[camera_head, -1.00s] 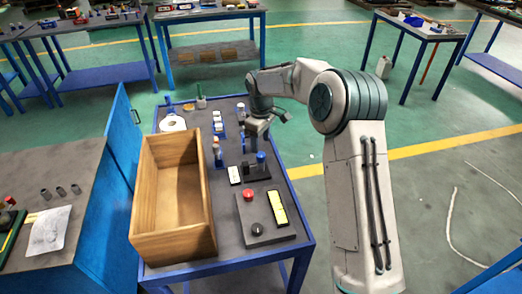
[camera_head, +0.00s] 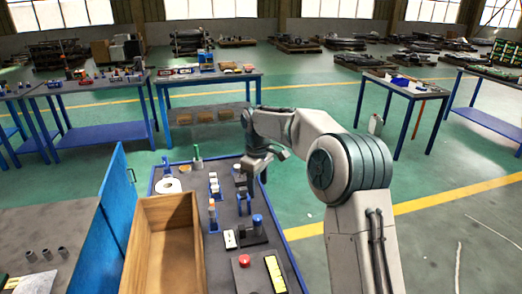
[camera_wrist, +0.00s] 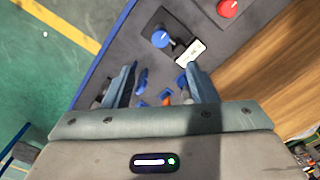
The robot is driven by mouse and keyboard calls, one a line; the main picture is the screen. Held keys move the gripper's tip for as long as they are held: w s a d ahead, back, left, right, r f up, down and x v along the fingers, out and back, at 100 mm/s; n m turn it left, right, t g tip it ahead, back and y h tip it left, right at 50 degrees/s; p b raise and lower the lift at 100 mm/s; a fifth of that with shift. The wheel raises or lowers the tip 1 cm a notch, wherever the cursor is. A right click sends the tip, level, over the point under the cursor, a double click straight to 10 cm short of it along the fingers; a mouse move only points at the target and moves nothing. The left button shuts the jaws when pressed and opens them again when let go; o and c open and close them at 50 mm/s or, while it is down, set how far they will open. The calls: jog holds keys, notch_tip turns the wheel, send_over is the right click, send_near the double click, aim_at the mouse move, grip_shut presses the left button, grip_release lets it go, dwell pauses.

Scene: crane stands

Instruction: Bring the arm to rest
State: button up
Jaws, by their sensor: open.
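My gripper (camera_wrist: 158,88) is open in the wrist view, its two fingers apart with nothing held between them. It points down over the dark top of the blue-framed table. In the head view my gripper (camera_head: 255,180) hangs above the right part of that table (camera_head: 190,240), near its right edge. My arm bends in from the right. A black stand with a blue knob (camera_head: 256,226) is nearer the camera than the gripper; the blue knob also shows in the wrist view (camera_wrist: 160,39).
A wooden box (camera_head: 165,245) takes up the table's left part. A blue cabinet door (camera_head: 117,225) stands beside it. A red button (camera_head: 244,260) and a white block (camera_head: 230,239) sit at the front. Green floor lies open right of the table.

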jog(key=s+d+r+m+t, duration=0.1)
jog(key=s+d+r+m, duration=0.3)
jog(key=s, duration=0.4)
jog(key=s+d+r+m+t, duration=0.1)
jog(key=s+d+r, duration=0.2)
jog(key=s+d, duration=0.4)
jog(key=s+d+f+m, duration=0.2)
jog(key=s+d+m, duration=0.1)
jog(key=s, duration=0.6)
jog(key=s+d+f+m+t, duration=0.1)
jog(key=s+d+m, duration=0.3)
jog(key=s, duration=0.6)
jog(key=shift+f, duration=0.45)
